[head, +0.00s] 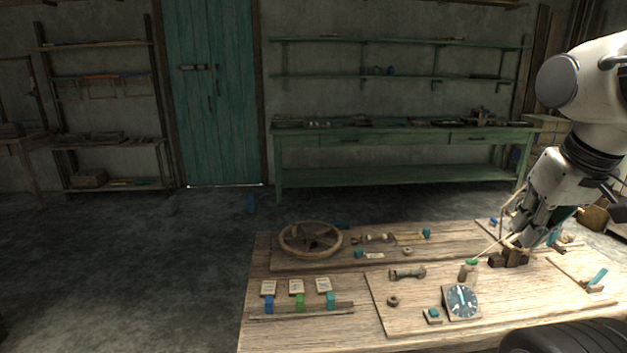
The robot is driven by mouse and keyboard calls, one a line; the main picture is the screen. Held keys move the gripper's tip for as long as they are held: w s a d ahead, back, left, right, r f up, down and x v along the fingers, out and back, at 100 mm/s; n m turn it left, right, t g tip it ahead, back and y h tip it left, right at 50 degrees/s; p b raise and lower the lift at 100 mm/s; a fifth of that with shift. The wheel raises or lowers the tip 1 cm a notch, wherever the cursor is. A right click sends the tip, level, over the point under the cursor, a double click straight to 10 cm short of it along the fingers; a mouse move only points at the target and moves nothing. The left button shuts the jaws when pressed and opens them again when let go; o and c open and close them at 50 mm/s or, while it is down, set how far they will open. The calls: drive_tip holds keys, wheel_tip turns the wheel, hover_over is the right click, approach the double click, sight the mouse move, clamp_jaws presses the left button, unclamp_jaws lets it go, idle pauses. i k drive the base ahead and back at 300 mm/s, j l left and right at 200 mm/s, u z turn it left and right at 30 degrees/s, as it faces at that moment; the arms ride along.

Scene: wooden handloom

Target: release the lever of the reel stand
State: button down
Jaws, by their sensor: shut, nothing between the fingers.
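My gripper (528,230) reaches down at the right of the workbench, shut, with nothing seen between its fingers. It is right over a dark brown wooden block (509,257) that looks like the base of the reel stand. Thin pale wooden bars (503,212) rise beside the fingers and seem to be part of that stand. A thin pale rod (487,246) slants down left toward a green-topped piece (471,262). I cannot tell which part is the lever. The gripper hides part of the stand, and whether they touch is unclear.
The workbench (262,300) also holds a wooden wheel (311,239), a dial (461,301), a spool (407,273), several coloured tabs with cards, and a teal-handled piece (597,279) at right. A green bench (400,135) stands along the back wall. The floor at left is clear.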

sight(602, 272)
drive_tip(key=z, duration=1.65)
drive_tip(key=i+j, duration=0.1)
drive_tip(key=i, duration=0.35)
drive_tip(key=i+j+z, duration=0.1)
drive_tip(key=i, duration=0.3)
